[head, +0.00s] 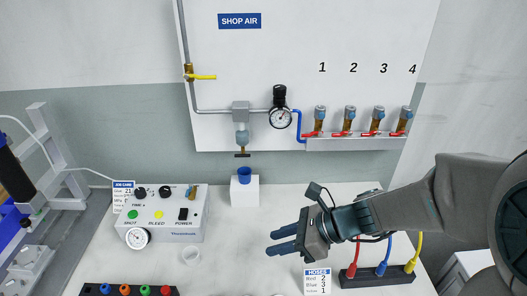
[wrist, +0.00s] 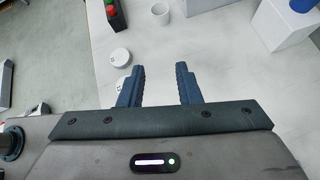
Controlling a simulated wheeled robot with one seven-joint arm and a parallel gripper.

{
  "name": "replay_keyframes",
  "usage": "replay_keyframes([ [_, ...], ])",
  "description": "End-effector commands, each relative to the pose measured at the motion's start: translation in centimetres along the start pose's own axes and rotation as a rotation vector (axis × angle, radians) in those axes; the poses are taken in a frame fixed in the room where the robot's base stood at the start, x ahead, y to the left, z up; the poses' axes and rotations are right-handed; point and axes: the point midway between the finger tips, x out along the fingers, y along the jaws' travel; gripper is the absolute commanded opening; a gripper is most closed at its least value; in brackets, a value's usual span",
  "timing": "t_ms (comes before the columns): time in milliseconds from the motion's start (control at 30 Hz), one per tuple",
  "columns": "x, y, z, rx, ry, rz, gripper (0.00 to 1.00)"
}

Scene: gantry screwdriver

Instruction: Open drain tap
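The drain tap (head: 242,154) is a small dark handle under the clear filter bowl (head: 242,138), below the grey filter body (head: 241,113) on the shop air panel. A blue cup (head: 244,175) stands on a white block (head: 244,191) beneath the tap. My gripper (head: 279,240) is above the table, in front of and to the right of the white block, apart from it, pointing left. In the wrist view its two blue fingers (wrist: 156,86) are spread with nothing between them. The tap is not in the wrist view.
A dispenser box (head: 160,214) with buttons stands at left. A pressure gauge (head: 280,118) is right of the filter, with several numbered valves (head: 349,120) farther right. A hose holder (head: 377,276) and hose card (head: 317,281) are near my arm.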

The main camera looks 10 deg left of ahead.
Motion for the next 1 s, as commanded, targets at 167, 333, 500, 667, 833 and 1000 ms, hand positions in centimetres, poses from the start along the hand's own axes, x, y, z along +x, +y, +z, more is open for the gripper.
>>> replay_keyframes([
  [167, 2.1, -3.4, 1.1, 0.415, -0.275, -0.024, 0.31],
  [333, 2.1, -7.3, 2.3, 0.806, -0.557, -0.007, 0.31],
  [500, 0.7, -11.2, 2.8, 1.137, -0.821, 0.047, 0.31],
  [667, -0.7, -13.4, 2.7, 1.314, -0.977, 0.094, 0.31],
  [833, -0.7, -14.3, 3.2, 1.364, -1.023, 0.112, 0.31],
  [1000, 1.0, -15.5, 4.9, 1.362, -1.021, 0.116, 0.31],
])
